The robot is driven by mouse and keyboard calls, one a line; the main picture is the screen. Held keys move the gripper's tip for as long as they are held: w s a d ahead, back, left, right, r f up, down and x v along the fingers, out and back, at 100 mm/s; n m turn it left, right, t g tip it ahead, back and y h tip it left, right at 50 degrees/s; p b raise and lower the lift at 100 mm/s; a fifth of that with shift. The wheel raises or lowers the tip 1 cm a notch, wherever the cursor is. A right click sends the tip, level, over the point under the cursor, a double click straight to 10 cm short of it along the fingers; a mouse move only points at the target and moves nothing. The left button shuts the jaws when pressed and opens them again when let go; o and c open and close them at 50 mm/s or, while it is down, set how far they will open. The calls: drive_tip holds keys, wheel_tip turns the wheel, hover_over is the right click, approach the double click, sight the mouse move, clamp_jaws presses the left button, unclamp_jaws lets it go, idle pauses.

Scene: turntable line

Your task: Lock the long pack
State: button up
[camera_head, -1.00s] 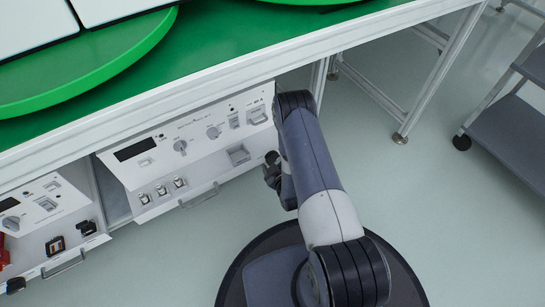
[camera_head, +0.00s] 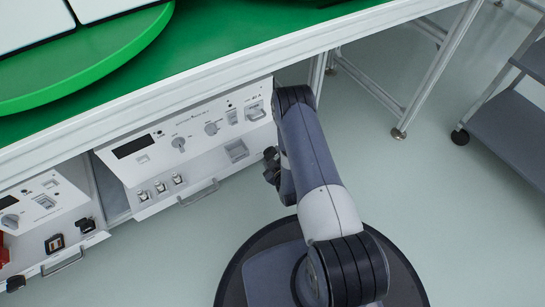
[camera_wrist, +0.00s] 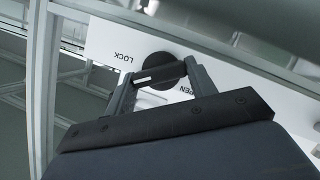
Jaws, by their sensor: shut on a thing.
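In the wrist view a round black knob (camera_wrist: 160,61) with a raised bar grip sits on a white panel (camera_wrist: 105,40). The words LOCK and OPEN are printed beside it, upside down in this view. The fingers of my gripper (camera_wrist: 162,71) are shut on the knob's bar from both sides. A pale mark shows on the bar near the left finger, on the side of LOCK. In the head view my gripper (camera_head: 271,166) is a dark shape partly behind my arm, and the knob is hidden. I cannot tell a long pack apart in these views.
A white control unit (camera_head: 195,150) with a display, dials and a handle sits under the green-topped bench (camera_head: 225,32). Another unit (camera_head: 45,215) is at the left. A green turntable (camera_head: 120,50) carries white panels. A grey cart (camera_head: 505,125) stands right; the floor between is clear.

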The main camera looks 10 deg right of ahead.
drive_tip(key=shift+d+m+g+y, duration=0.15)
drive_tip(key=shift+m+g+y, duration=0.35)
drive_tip(key=shift+m, duration=0.6)
drive_tip(key=shift+w+m+g+y, duration=0.1)
drive_tip(key=shift+m+g+y, duration=0.2)
drive_tip(key=shift+m+y, duration=0.85)
drive_tip(key=shift+m, duration=0.25)
drive_tip(key=o, duration=1)
drive_tip(key=shift+d+r, duration=0.1)
drive_tip(key=shift+r, duration=0.05)
